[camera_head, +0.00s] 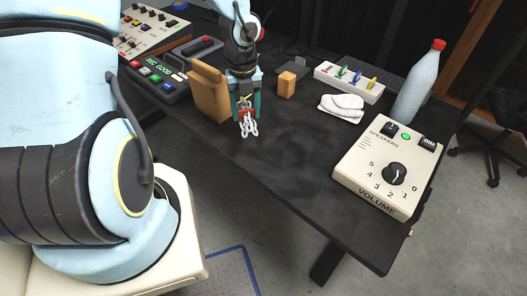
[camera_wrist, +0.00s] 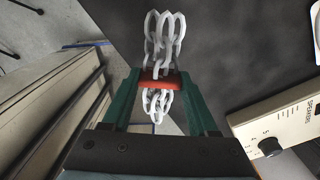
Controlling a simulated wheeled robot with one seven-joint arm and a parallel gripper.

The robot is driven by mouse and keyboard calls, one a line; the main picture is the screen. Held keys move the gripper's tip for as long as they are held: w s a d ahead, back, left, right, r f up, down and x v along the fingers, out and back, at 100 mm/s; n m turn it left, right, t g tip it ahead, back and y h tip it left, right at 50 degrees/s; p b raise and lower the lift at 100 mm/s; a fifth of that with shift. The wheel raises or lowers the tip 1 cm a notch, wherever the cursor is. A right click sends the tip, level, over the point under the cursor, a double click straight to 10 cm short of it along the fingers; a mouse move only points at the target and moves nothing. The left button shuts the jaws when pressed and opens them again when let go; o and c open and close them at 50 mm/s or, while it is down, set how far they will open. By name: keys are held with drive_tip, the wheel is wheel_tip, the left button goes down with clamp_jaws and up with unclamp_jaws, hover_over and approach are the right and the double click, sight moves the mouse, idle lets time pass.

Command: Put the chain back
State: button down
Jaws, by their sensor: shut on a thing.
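The chain (camera_head: 249,127) is made of pale grey metal links and hangs in a bunch from my gripper (camera_head: 245,106). In the wrist view the chain (camera_wrist: 164,38) shows on both sides of a red piece between the fingertips. My gripper (camera_wrist: 158,80) is shut on it, with a dark green finger on each side. The gripper is over the dark table (camera_head: 290,150), close to its front edge. I cannot tell whether the lowest links touch the table.
A brown cardboard piece (camera_head: 209,92) stands just left of the gripper. A small orange-brown block (camera_head: 287,84), a white cloth (camera_head: 342,108), a volume box (camera_head: 390,165) and a bottle (camera_head: 418,82) are to the right. A button panel (camera_head: 158,78) is at left. The table's middle is clear.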

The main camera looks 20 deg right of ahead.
drive_tip(key=s+d+m+b, duration=0.1)
drive_tip(key=s+d+m, duration=0.25)
drive_tip(key=m, duration=0.25)
hover_over(263, 149)
wheel_tip(263, 149, down, 5)
drive_tip(key=shift+d+r+b, duration=0.1)
drive_tip(key=shift+b, duration=0.25)
drive_tip(key=shift+f+b, duration=0.3)
drive_tip(key=shift+f, duration=2.15)
drive_tip(key=shift+f, duration=0.2)
drive_tip(key=shift+c, duration=0.9)
unclamp_jaws()
wheel_tip(263, 149, up, 12)
drive_tip(key=p, duration=0.2)
drive_tip(key=shift+r, duration=0.2)
